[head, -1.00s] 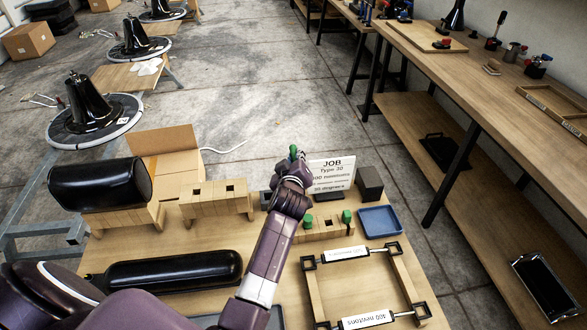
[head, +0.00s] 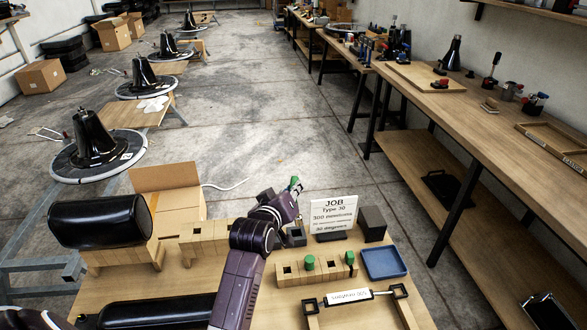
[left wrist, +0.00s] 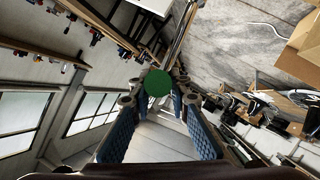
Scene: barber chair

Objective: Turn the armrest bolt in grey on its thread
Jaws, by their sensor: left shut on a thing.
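My left gripper (head: 291,192) is raised above the far side of the bench, to the left of the job sign. It is shut on a green-headed tool (head: 295,182). In the left wrist view the tool's round green end (left wrist: 157,83) lies between the blue-padded fingers (left wrist: 158,100), and a metal rod shows above it. A black padded part (head: 100,220), possibly the armrest, rests on a wooden cradle at the left. A long black part (head: 150,313) lies in front of it, partly behind my arm. I cannot make out the grey bolt. My right gripper is out of view.
A wooden block (head: 290,272) holds pieces with green tops (head: 310,262). The job sign (head: 334,217), a dark block (head: 373,224) and a blue tray (head: 385,262) stand at the right. A long workbench (head: 475,120) runs along the right.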

